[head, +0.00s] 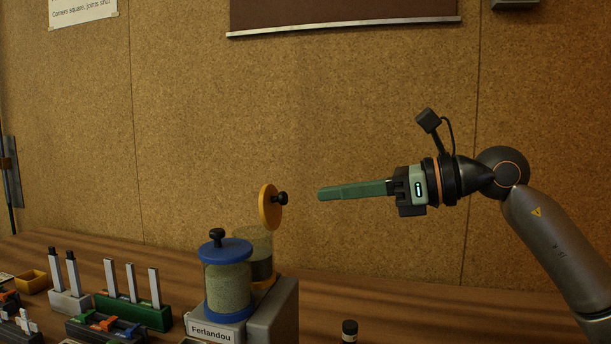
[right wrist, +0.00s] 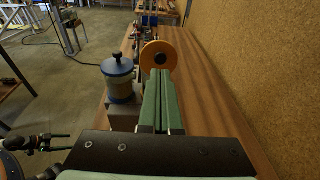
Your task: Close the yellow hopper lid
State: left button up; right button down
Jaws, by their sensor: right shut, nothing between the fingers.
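The yellow hopper lid (head: 268,207) stands upright on edge, open, above the rear hopper (head: 259,250), with its black knob (head: 282,198) facing right. It also shows in the right wrist view (right wrist: 157,54), just beyond my fingertips. The rear hopper is partly hidden by the front hopper (head: 228,285), whose blue lid (head: 219,251) is closed. My right gripper (head: 320,193) is shut and empty, its green fingers level, pointing left at the lid. A gap shows between the fingertips and the knob in the head view.
The hoppers stand on a grey base (head: 287,312) labelled "Ferlandou". Green (head: 158,316) and white racks with upright bars, and a yellow bin (head: 33,282), are at left. A small dark bottle (head: 349,330) stands at front. A cork wall (head: 330,120) rises behind; the bench right of the hoppers is mostly clear.

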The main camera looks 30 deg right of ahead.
aim_at(286, 197)
jog(key=p+x, duration=0.2)
jog(key=x, duration=0.2)
jog(key=shift+r, duration=0.2)
jog(key=shift+w+a+f, duration=0.2)
jog(key=shift+w+a, duration=0.1)
jog(key=shift+w, duration=0.1)
jog(key=shift+f, duration=0.1)
